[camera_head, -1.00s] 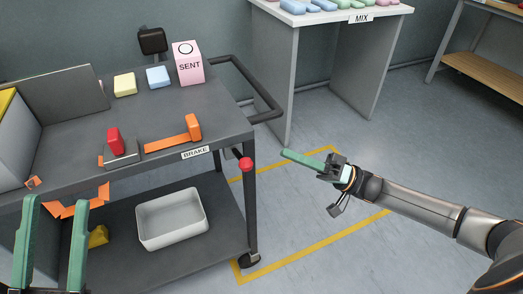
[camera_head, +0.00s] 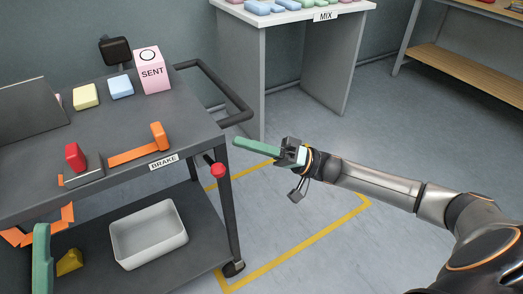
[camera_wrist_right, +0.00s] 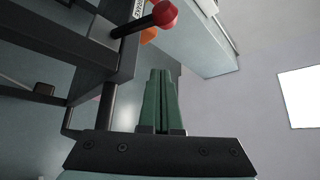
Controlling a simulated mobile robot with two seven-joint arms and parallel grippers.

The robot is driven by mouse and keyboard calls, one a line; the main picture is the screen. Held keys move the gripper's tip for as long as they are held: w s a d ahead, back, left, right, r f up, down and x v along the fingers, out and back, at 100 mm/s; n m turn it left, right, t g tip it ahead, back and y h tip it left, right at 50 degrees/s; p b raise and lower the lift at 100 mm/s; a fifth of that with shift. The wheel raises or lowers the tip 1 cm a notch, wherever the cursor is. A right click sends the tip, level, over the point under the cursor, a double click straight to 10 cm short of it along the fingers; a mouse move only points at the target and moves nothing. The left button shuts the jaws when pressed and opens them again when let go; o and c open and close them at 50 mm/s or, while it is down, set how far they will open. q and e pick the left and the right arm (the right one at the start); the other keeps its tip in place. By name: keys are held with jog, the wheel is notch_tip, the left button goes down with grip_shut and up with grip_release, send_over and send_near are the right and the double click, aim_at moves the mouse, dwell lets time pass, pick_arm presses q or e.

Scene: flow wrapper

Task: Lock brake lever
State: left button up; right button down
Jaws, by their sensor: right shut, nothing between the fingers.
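The brake lever is a dark rod with a red ball knob (camera_head: 218,170), sticking out at the cart's front right corner near the BRAKE label (camera_head: 163,162). My right gripper (camera_head: 236,141) is shut and empty, its green fingers pointing left toward the cart. Its tips show just above and right of the knob in the head view, apart from it. In the right wrist view the knob (camera_wrist_right: 164,14) is beyond the closed fingertips (camera_wrist_right: 160,72), with a gap between. Of my left gripper only one green finger (camera_head: 42,258) shows at the lower left; its opening cannot be judged.
The grey cart (camera_head: 105,200) carries an orange bar (camera_head: 135,154), a red block (camera_head: 75,157), a pink SENT box (camera_head: 150,72) and coloured blocks. A white bin (camera_head: 150,244) sits on its lower shelf. A black handle (camera_head: 235,95) juts out right. Floor right of the cart is clear.

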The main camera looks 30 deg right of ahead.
aim_at(213, 163)
pick_arm(q)
jog(key=shift+d+f+b, duration=0.1)
jog(key=shift+f+b, duration=0.6)
jog(key=shift+f, duration=0.1)
pick_arm(e)
jog(key=shift+s+a+f, duration=0.15)
jog(key=shift+s+a, duration=0.05)
jog(key=shift+a, duration=0.55)
jog(key=shift+s+a+f, duration=0.15)
jog(key=shift+a, duration=0.6)
jog(key=shift+s+a+f, duration=0.15)
jog(key=shift+s+a, duration=0.05)
jog(key=shift+a, duration=0.55)
pick_arm(q)
jog(key=shift+f, duration=0.15)
jog(key=shift+w+f+n+b, duration=0.1)
jog(key=shift+f+n+b, duration=0.2)
jog(key=shift+f+b, duration=0.2)
pick_arm(e)
jog(key=shift+s+f+n, duration=0.15)
jog(key=shift+f+n, duration=0.15)
jog(key=shift+n, duration=0.3)
